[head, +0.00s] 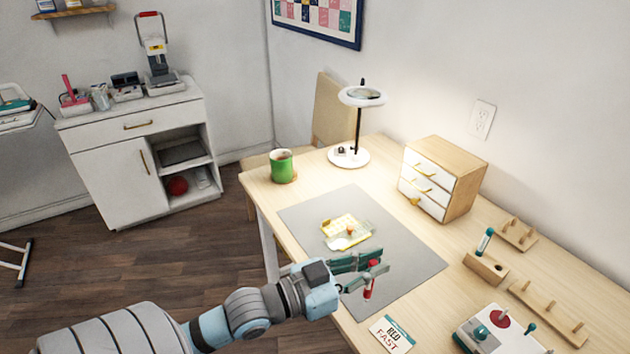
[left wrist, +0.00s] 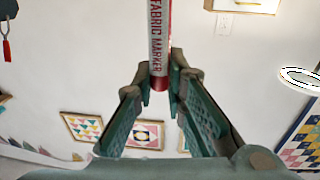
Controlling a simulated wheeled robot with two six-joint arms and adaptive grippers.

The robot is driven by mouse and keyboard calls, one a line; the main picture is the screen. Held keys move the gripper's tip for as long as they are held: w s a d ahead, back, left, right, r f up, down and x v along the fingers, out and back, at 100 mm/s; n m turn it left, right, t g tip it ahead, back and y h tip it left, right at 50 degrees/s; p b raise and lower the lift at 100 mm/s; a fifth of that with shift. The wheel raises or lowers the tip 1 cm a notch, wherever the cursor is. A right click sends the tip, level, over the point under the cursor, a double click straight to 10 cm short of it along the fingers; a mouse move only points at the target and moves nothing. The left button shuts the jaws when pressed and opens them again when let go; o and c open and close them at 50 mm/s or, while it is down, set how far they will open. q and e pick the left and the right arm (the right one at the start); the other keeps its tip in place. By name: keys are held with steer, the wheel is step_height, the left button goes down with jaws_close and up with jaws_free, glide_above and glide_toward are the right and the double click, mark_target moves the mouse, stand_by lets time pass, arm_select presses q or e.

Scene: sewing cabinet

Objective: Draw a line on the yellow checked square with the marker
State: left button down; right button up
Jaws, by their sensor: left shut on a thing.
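The yellow checked square (head: 340,225) lies on the grey mat (head: 310,217) on the table. A small clear or pale piece with an orange knob (head: 350,231) rests on or over it. My left gripper (head: 372,270) is shut on a red marker (head: 368,291), nearer the camera and slightly right of the square. The marker points downward in the head view; whether its tip touches anything I cannot tell. In the left wrist view the marker (left wrist: 158,45), lettered FABRIC MARKER, stands between the fingertips (left wrist: 163,78). My right gripper is not in view.
A card (head: 392,335) reading RED FAST lies at the near table edge. A green mug (head: 281,168), a lamp (head: 349,156) and a small drawer box (head: 440,178) stand at the back. Wooden holders (head: 486,266) are on the right. The mat's right part is bare.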

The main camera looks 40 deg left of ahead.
arm_select(q)
steer(key=w+a+f+n+y+b, duration=0.3)
steer(key=w+a+y, duration=0.3)
steer(key=w+a, duration=0.2)
steer(key=w+a+f+n+y+b, duration=0.4)
steer(key=w+a, duration=0.4)
steer(key=a, duration=0.5)
steer(key=shift+n+t+y+b, duration=0.3)
steer(key=shift+n+y+b, duration=0.2)
steer(key=shift+y+b, duration=0.7)
steer(key=shift+f, duration=0.1)
steer(key=shift+f, duration=0.2)
steer(key=shift+w, duration=0.15)
steer(key=shift+w+d, duration=0.15)
steer(key=shift+w, duration=0.15)
